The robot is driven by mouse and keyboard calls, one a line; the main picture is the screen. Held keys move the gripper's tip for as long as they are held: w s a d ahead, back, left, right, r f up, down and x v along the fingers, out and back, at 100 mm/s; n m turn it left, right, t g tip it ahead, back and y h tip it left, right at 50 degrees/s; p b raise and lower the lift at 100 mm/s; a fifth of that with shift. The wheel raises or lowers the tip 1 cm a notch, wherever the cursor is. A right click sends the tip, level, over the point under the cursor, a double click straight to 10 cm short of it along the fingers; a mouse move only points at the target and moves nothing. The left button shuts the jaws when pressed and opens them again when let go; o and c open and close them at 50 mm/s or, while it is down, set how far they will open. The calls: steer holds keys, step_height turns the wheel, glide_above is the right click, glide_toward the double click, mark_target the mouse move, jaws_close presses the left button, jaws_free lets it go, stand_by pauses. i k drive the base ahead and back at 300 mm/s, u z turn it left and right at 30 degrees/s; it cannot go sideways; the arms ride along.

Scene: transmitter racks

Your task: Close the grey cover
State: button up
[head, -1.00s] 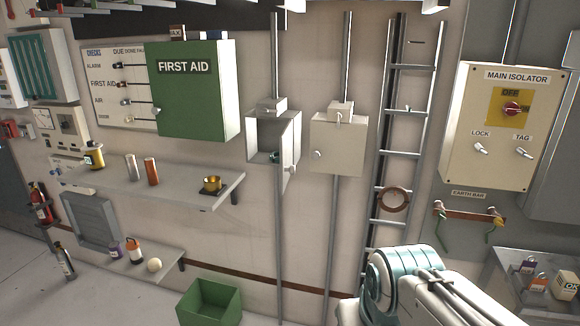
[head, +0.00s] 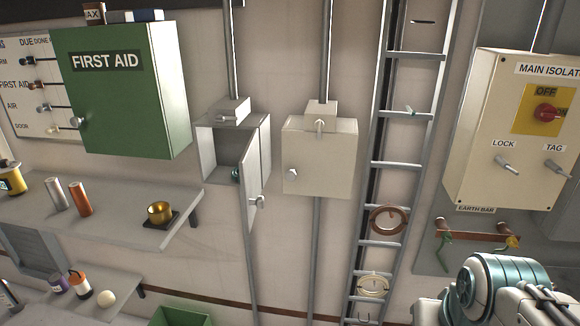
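A small grey wall box (head: 218,150) is mounted on a conduit, left of centre in the head view. Its grey cover (head: 256,172) stands open, swung out from the right side, with a light knob (head: 259,200) near its free edge. A small teal item (head: 236,174) shows inside the box, partly hidden by the cover. A similar beige box (head: 320,165) to the right has its front shut, with a knob at its left. My arm shows at the lower right; my gripper is out of the frame.
A green FIRST AID cabinet (head: 125,95) and a shelf (head: 120,215) with a brass cup (head: 160,213) lie to the left. A ladder (head: 396,180) stands right of the beige box. The MAIN ISOLATOR panel (head: 480,130) is at the right. A green bin (head: 182,316) is below.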

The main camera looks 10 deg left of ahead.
mark_target(249, 164)
steer(key=u, duration=0.15)
steer(key=i, duration=0.7)
steer(key=u, duration=1)
steer(key=i, duration=0.45)
steer(key=z, duration=0.1)
steer(key=k, duration=1.3)
steer(key=u, duration=0.2)
steer(key=i, duration=0.9)
steer(key=u, duration=0.05)
